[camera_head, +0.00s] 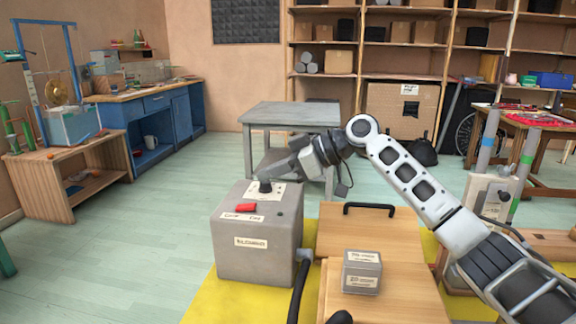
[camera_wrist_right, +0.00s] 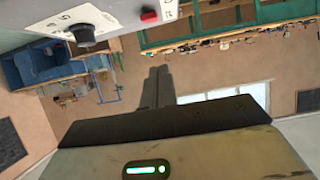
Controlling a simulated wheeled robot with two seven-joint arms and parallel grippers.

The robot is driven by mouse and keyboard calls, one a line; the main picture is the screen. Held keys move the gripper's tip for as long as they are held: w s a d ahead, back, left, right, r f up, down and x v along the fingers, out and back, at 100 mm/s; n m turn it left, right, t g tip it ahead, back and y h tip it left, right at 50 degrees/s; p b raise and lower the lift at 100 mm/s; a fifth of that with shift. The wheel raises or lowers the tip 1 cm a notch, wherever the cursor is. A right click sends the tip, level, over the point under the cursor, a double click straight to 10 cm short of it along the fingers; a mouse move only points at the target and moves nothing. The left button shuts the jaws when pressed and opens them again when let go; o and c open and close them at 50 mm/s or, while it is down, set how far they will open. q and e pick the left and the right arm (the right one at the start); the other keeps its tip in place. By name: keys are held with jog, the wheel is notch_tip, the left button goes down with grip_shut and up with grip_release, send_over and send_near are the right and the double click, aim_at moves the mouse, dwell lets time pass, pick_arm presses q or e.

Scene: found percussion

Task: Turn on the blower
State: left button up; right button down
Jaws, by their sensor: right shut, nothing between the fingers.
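A grey box (camera_head: 256,252), which looks like the blower, stands on the floor area at the centre, with labels too small to read. A red switch (camera_head: 246,208) and a black knob (camera_head: 265,187) with a marked dial are on its top. In the right wrist view the knob (camera_wrist_right: 82,36) and the red switch (camera_wrist_right: 150,15) show at the top edge. My right gripper (camera_head: 271,178) reaches in from the right over the box top, close to the knob. Its fingers (camera_wrist_right: 158,74) are together and empty, apart from the knob in the wrist view. My left gripper is out of view.
A wooden case (camera_head: 372,218) with a black handle stands right of the box, with a small grey labelled block (camera_head: 361,272) on wood. A black hose (camera_head: 298,290) runs in front. A grey table (camera_head: 288,115) stands behind. The floor at left is clear.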

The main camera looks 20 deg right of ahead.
aim_at(260, 212)
jog(key=x, duration=0.3)
jog(key=shift+w+a+f, duration=0.1)
jog(key=shift+w+a, duration=0.1)
jog(key=shift+a, duration=0.2)
jog(key=f, duration=0.2)
jog(key=shift+d+f, duration=0.2)
jog(key=shift+f, duration=0.15)
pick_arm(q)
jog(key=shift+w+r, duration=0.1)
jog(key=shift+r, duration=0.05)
pick_arm(e)
jog(key=shift+s+d+f, duration=0.15)
jog(key=shift+f, duration=0.55)
